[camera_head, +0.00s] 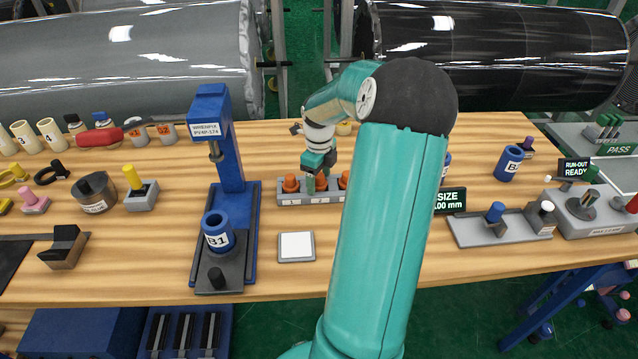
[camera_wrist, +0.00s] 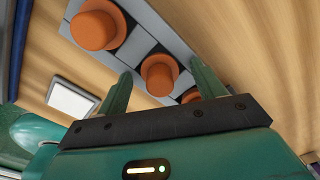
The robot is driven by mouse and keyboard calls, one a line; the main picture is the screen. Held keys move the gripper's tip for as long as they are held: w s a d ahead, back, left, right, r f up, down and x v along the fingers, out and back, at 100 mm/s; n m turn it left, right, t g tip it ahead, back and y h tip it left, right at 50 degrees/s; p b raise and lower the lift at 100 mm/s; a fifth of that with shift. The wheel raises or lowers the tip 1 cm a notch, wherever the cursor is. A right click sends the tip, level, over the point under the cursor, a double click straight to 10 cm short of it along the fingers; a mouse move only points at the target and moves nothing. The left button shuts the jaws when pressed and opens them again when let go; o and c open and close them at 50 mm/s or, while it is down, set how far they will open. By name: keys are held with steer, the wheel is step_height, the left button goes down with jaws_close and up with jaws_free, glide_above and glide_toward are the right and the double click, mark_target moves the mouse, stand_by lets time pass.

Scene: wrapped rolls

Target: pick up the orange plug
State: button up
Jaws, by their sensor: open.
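Several orange plugs stand in a grey rack (camera_head: 283,198) on the wooden table. In the head view one orange plug (camera_head: 291,184) is at the rack's left end, and another orange plug (camera_head: 344,179) is at the right, partly behind my arm. My gripper (camera_head: 316,184) is over the rack between these two. In the wrist view the fingers of my gripper (camera_wrist: 162,88) are open, on either side of the middle orange plug (camera_wrist: 160,75). I cannot tell whether they touch it.
A blue press (camera_head: 232,160) holding a blue B1 cylinder (camera_head: 217,232) stands left of the rack. A white-topped square pad (camera_head: 296,246) lies in front. A size display (camera_head: 449,201) stands to the right. Bare table lies between the press and the rack.

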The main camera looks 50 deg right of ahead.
steer(key=c, duration=1.1)
steer(key=shift+r, duration=0.1)
steer(key=shift+r, duration=0.5)
step_height(320, 180, up, 2)
steer(key=shift+a+r, duration=0.1)
steer(key=shift+r, duration=0.15)
steer(key=s+a+r, duration=0.1)
steer(key=a+r, duration=0.2)
steer(key=a, duration=0.1)
steer(key=a+r, duration=0.3)
steer(key=a, duration=0.2)
steer(key=s+a+r, duration=0.1)
steer(key=a+r, duration=0.2)
steer(key=a, duration=0.1)
steer(key=shift+s+a+r, duration=0.15)
steer(key=shift+s+a, duration=0.1)
steer(key=shift+s, duration=0.1)
steer(key=o, duration=0.4)
steer(key=shift+c, duration=1.4)
